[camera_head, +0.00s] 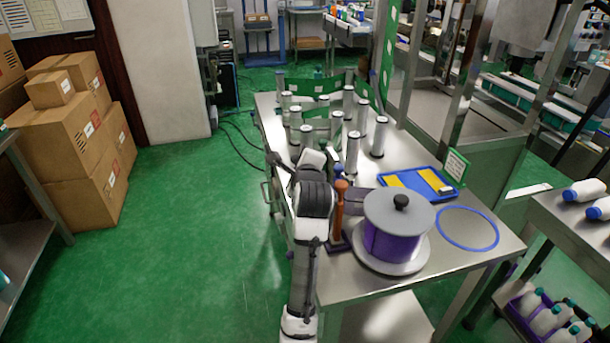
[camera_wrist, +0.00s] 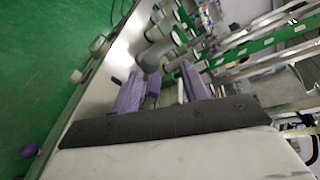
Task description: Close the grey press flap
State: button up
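I cannot tell for certain which part is the press flap. A round grey lid (camera_head: 399,212) with a black knob lies level on a purple drum (camera_head: 388,243) near the table's front. Left of it, an orange upright handle (camera_head: 340,205) stands on a small dark base, with a grey-purple panel (camera_head: 357,201) behind it. My arm rises just left of these parts, and its fingers are hidden in the head view. In the wrist view, my gripper (camera_wrist: 162,85) shows two purple fingers spread apart. A smaller purple piece and pale rods show between them; contact is unclear.
Several white-topped metal posts (camera_head: 352,150) stand farther back on the steel table (camera_head: 450,267). A blue tray (camera_head: 427,181) and a blue ring (camera_head: 467,229) lie to the right. Cardboard boxes (camera_head: 78,150) are stacked at left; the green floor (camera_head: 190,225) between is clear.

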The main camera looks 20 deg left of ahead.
jog(key=b+v, duration=0.1)
jog(key=v, duration=0.9)
jog(key=shift+b, duration=0.3)
jog(key=shift+s, duration=0.1)
